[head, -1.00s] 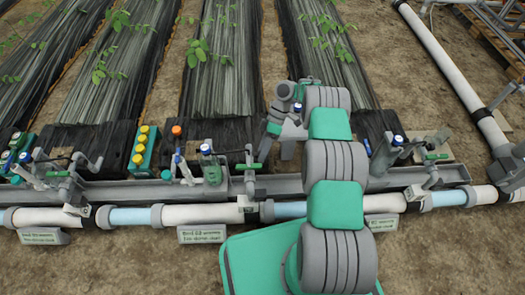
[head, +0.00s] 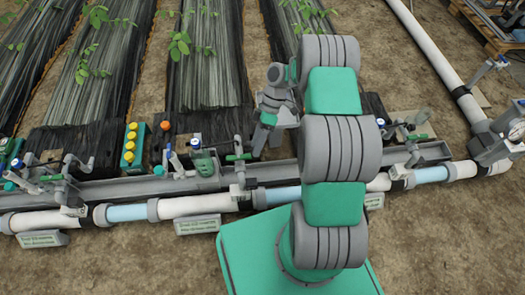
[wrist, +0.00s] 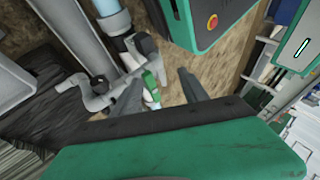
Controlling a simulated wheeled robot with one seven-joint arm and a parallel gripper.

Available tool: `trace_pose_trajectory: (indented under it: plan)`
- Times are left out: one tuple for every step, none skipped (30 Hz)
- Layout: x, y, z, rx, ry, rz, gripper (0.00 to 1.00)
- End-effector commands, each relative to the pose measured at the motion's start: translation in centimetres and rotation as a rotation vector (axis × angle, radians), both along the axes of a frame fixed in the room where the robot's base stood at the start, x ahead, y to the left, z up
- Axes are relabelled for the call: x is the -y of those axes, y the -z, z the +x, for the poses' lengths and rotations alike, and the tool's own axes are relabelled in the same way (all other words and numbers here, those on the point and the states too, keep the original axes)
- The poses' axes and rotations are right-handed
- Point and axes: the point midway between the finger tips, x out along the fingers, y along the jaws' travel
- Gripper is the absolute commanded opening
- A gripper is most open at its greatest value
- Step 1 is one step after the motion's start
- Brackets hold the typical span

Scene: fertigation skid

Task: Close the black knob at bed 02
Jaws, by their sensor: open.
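The bed 02 sign (head: 198,225) stands in front of the white pipe in the head view. Behind it is a valve group with a green handle (head: 238,157). My gripper (head: 262,138) is above and just right of that group, pointing down, partly hidden by my arm. In the wrist view the jaws of my gripper (wrist: 160,92) are open and empty, with a green handle (wrist: 151,80) showing between and beyond them. A dark round knob-like part (wrist: 99,88) sits on grey pipework left of the jaws, apart from them. I cannot tell whether it is the bed 02 black knob.
A green box with yellow buttons (head: 130,145) stands left of the bed 02 valves. An orange knob (head: 166,126) is close by. The grey channel (head: 130,188) and the white pipe (head: 185,206) run across.

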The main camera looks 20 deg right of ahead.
Motion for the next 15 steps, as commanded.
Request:
trace_pose_trajectory:
  plan:
    - [0.0,-1.0,-1.0,0.001,0.001,-0.001,0.52]
    - [0.0,-1.2,-1.7,0.000,0.001,-0.001,0.52]
    - [0.1,-1.7,-2.5,0.001,0.003,-0.001,0.52]
    - [0.1,-1.9,-3.1,0.001,0.002,0.000,0.52]
    - [0.1,-2.1,-3.6,0.000,0.002,-0.001,0.52]
    - [0.1,-2.3,-4.3,0.000,0.001,-0.001,0.52]
    - [0.1,-2.5,-4.7,0.000,0.001,-0.001,0.52]
    - [0.1,-2.6,-5.0,0.000,0.002,-0.001,0.52]
    - [0.1,-2.7,-5.4,0.002,0.001,-0.001,0.52]
    - [0.1,-2.7,-5.6,0.002,0.001,-0.001,0.52]
    - [0.1,-2.7,-5.7,0.001,0.000,0.000,0.52]
    - [0.1,-2.7,-5.9,0.000,0.000,0.000,0.52]
    - [0.1,-2.7,-5.9,0.001,0.000,0.000,0.52]
    - [0.1,-2.6,-5.9,0.001,0.000,0.000,0.52]
    - [0.1,-2.6,-5.9,0.001,0.000,0.000,0.52]
